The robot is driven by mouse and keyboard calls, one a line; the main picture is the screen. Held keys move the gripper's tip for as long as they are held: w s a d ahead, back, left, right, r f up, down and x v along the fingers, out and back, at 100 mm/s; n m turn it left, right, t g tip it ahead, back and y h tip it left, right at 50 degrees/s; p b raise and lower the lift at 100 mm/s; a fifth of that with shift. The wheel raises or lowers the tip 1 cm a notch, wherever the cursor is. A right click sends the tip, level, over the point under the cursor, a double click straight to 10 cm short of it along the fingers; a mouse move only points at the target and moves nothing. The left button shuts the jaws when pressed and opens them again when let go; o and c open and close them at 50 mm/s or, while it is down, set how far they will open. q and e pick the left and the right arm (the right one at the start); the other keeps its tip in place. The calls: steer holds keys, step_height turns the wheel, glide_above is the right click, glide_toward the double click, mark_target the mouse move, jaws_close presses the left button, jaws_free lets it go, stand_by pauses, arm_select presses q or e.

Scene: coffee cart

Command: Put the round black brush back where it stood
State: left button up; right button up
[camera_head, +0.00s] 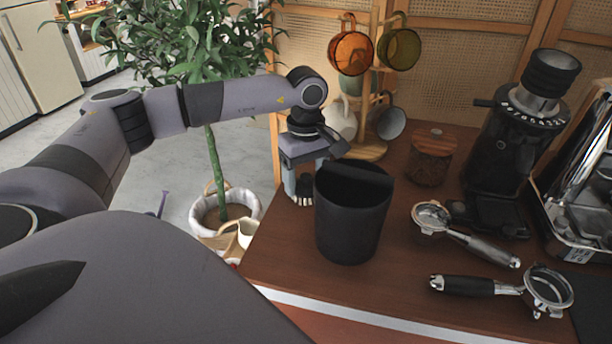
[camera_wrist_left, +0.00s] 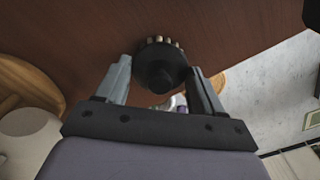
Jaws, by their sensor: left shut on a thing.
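The round black brush (camera_wrist_left: 160,68) is between the fingers of my left gripper (camera_wrist_left: 163,78), its pale bristle tufts showing at the far end in the left wrist view. In the head view my left gripper (camera_head: 304,178) points down at the counter's left edge, behind and left of the black bin. It is shut on the brush. Only a little of the brush (camera_head: 303,197) shows there, partly hidden by the fingers and bin. I cannot tell whether the bristles touch the wooden counter (camera_head: 285,245). My right gripper is not in view.
The black bin (camera_head: 350,220) stands close beside the gripper. A cup rack with an orange cup (camera_head: 351,52) is behind it. A wooden canister (camera_head: 431,158), a grinder (camera_head: 505,135) and two portafilters (camera_head: 480,287) are to the right. A potted plant (camera_head: 225,212) stands off the counter.

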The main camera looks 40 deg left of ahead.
mark_target(306, 176)
arm_select(q)
steer(key=shift+f, duration=0.2)
steer(key=o, duration=1)
steer(key=shift+r, duration=0.1)
steer(key=shift+r, duration=0.1)
step_height(306, 176, up, 12)
steer(key=shift+b, duration=0.4)
